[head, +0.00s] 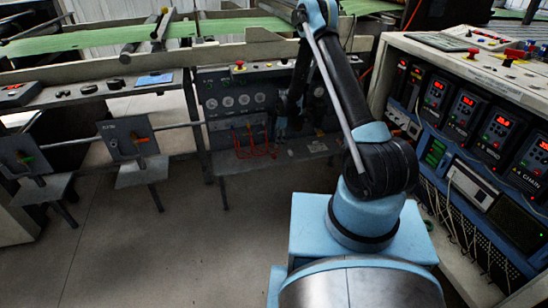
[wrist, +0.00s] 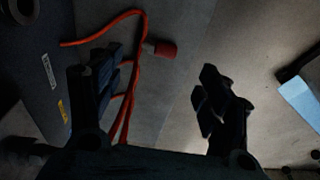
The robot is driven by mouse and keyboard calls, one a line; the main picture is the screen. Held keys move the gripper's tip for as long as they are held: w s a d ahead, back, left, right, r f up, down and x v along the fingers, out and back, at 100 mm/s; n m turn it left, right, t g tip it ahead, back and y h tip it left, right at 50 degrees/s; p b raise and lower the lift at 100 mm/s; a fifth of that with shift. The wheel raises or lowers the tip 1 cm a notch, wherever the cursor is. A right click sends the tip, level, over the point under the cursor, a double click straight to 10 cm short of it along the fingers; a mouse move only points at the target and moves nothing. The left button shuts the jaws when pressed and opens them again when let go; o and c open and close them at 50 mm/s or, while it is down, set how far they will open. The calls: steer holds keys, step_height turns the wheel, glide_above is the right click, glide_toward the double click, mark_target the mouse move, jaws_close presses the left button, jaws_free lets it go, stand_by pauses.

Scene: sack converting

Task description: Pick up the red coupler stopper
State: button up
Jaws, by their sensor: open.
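A small red stopper (wrist: 163,49) with a pale end lies on the grey surface in the wrist view, just beyond the fingertips and between them, nearer the left finger. My gripper (wrist: 160,72) is open, with nothing between its fingers. An orange-red hose (wrist: 140,50) loops close beside the stopper's left end and passes behind the left finger. Whether hose and stopper touch, I cannot tell. In the head view my gripper (head: 282,126) hangs over the shelf of a grey panel. I cannot make out the stopper there.
Red hoses (head: 254,141) hang in front of the gauge panel (head: 232,88), left of my gripper. A blue object (wrist: 300,98) lies at the wrist view's right edge. A control cabinet (head: 455,130) stands on the right. The floor (head: 170,245) at lower left is clear.

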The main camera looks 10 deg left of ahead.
mark_target(273, 154)
steer(key=shift+s+a+f, duration=0.1)
steer(key=shift+a+f, duration=0.15)
steer(key=shift+f, duration=1.25)
steer(key=shift+s+a+f, duration=0.1)
steer(key=shift+a+f, duration=0.2)
steer(key=shift+f, duration=1.25)
steer(key=shift+s+a+f, duration=0.1)
steer(key=shift+a+f, duration=0.15)
steer(key=shift+f, duration=1.25)
steer(key=c, duration=1.2)
